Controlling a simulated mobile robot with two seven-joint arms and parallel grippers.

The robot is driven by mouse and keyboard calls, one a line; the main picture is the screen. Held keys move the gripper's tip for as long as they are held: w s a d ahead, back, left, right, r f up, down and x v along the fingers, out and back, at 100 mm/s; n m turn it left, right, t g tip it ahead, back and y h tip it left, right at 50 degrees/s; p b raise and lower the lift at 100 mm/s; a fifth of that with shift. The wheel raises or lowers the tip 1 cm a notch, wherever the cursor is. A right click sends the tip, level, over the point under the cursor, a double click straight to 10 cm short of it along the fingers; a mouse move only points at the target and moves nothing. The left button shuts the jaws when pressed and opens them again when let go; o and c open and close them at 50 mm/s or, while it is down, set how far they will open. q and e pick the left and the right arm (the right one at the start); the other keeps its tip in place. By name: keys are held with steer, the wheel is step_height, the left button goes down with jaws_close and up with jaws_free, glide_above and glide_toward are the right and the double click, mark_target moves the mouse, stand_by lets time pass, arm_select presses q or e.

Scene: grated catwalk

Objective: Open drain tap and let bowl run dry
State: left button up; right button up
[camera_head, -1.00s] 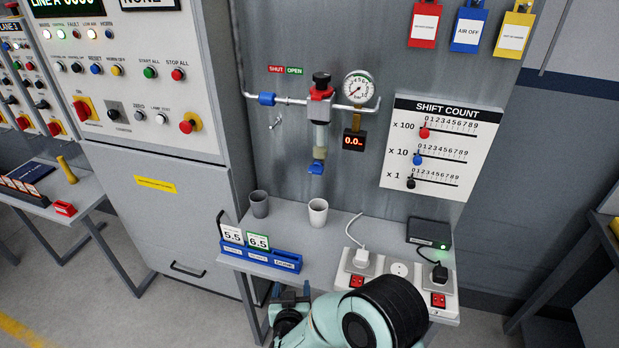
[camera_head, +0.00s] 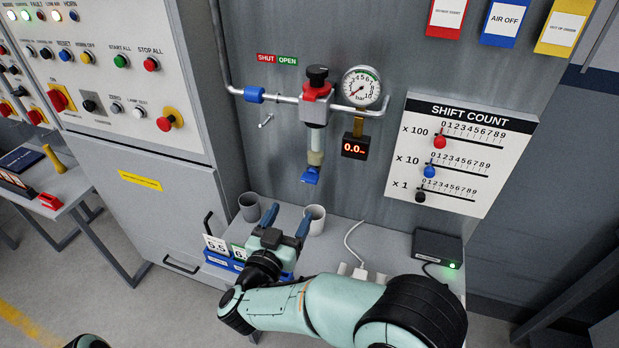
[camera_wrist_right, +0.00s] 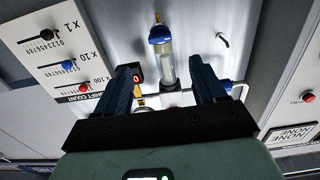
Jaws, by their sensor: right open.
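The filter unit (camera_head: 316,110) on the grey panel has a red collar, a black knob and a clear bowl (camera_head: 317,140) with a tan lower part. The blue drain tap (camera_head: 311,176) is at the bowl's bottom; whether it is open, and any liquid level, I cannot tell. My right gripper (camera_head: 287,217) is open and empty, below and left of the tap, apart from it. In the right wrist view the blue tap (camera_wrist_right: 160,34) and bowl (camera_wrist_right: 167,68) appear between the open fingers, beyond them. My left gripper is out of view.
A grey cup (camera_head: 249,208) and a pale cup (camera_head: 315,219) stand on the bench close to my right fingers. A gauge (camera_head: 361,87) and a display reading 0.0 (camera_head: 354,147) are right of the bowl. A black box (camera_head: 438,247) sits at the bench's right.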

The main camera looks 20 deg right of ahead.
mark_target(308, 182)
steer(key=p+x, duration=0.1)
steer(key=x, duration=1.1)
steer(key=shift+p, duration=0.4)
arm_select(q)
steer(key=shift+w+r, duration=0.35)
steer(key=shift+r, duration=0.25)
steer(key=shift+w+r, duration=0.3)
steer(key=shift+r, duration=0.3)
